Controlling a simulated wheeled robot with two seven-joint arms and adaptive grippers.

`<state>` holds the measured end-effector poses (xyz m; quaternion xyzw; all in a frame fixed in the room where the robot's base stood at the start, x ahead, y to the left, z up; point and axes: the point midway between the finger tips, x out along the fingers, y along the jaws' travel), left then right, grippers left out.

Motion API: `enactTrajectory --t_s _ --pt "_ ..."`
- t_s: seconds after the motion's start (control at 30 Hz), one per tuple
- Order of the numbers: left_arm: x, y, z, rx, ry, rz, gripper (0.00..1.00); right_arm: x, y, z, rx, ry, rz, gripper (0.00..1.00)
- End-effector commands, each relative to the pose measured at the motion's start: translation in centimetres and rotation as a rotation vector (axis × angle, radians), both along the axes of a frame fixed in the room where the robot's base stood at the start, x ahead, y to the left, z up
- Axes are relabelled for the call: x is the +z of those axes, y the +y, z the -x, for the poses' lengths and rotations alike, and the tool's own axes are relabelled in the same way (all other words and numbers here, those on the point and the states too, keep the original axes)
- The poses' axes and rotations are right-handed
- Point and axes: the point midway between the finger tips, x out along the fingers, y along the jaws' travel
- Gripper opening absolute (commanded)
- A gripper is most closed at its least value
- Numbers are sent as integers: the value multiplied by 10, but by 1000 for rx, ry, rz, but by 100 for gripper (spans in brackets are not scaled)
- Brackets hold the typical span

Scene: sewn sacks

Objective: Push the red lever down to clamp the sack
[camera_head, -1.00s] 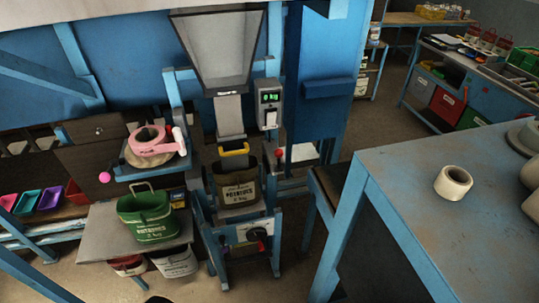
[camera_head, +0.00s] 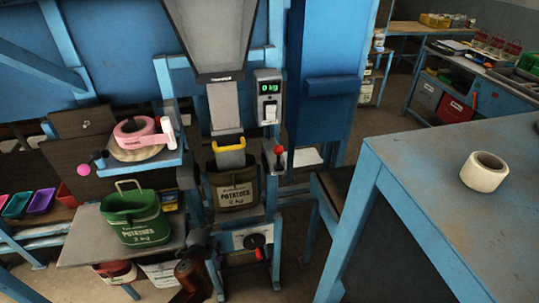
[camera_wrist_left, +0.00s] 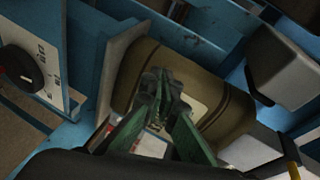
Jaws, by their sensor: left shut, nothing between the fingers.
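The red lever (camera_head: 278,151) is a red ball knob on a short stem, raised at the right of the filling station. The brown potato sack (camera_head: 235,195) stands upright under the chute, below a yellow handle (camera_head: 229,146). My left gripper (camera_head: 198,238) is low in front of the station, left of and below the lever, apart from it. In the left wrist view its fingers (camera_wrist_left: 165,88) are shut and empty, with the brown sack (camera_wrist_left: 190,85) behind them. I cannot tell if they touch it. My right gripper is not in view.
A dial with a red pointer (camera_head: 260,253) sits below the sack. A green potato sack (camera_head: 136,215) stands on a side shelf, with pink tape (camera_head: 136,131) above it. A blue table (camera_head: 430,190) with a white roll (camera_head: 484,172) fills the right foreground.

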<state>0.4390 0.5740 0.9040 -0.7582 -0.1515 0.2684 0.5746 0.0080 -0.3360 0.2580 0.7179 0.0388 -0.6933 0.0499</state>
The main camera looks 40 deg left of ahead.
Motion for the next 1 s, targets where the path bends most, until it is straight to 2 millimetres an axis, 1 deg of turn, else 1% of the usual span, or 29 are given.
enactTrajectory --t_s 0.03,0.07,0.1,0.17,0.2,0.23,0.27,0.3,0.33,0.37,0.4,0.43,0.47,0.5,0.53,0.57,0.6,0.67,0.7,0.8,0.83,0.87,0.93,1.0 --pt "35 0 -12 -52 -34 -111 0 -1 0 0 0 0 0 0" --pt "57 -3 -20 -88 -53 -187 0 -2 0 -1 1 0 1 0" --pt "87 -9 -29 -140 -77 -296 0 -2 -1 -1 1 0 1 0" --pt "134 -26 -44 -231 -112 -492 0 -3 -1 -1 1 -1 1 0" --pt "167 -45 -53 -303 -131 -653 0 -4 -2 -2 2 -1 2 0" --pt "190 -62 -59 -360 -140 -782 0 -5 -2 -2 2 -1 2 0" --pt "211 -81 -65 -418 -145 -922 0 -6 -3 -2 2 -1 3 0" --pt "232 -109 -70 -496 -142 -1118 0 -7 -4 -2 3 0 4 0" --pt "243 -130 -74 -553 -131 -1266 0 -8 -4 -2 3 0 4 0" --pt "250 -149 -76 -607 -112 -1418 0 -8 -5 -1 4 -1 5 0" --pt "253 -171 -80 -671 -73 -1621 0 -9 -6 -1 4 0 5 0" --pt "252 -184 -82 -714 -33 -1767 0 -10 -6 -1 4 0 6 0" --pt "249 -193 -85 -753 14 -1910 0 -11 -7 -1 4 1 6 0" --pt "243 -200 -89 -794 90 -2093 0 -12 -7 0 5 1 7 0" --pt "238 -200 -93 -817 155 -2220 0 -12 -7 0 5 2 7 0" --pt "235 -198 -96 -833 226 -2339 0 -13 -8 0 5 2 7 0" --pt "231 -190 -101 -847 326 -2478 0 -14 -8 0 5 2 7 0" --pt "231 -174 -108 -848 483 -2651 0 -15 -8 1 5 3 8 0" --pt "233 -163 -113 -840 584 -2742 0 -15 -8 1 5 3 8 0" --pt "244 -136 -120 -807 796 -2889 0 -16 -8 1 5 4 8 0" --pt "247 -130 -121 -798 843 -2914 0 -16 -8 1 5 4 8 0" --pt "250 -125 -122 780 -871 2892 0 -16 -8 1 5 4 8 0" --pt "254 -118 -123 748 -907 2846 0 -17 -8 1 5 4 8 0" --pt "257 -115 -124 733 -922 2829 0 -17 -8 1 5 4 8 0"
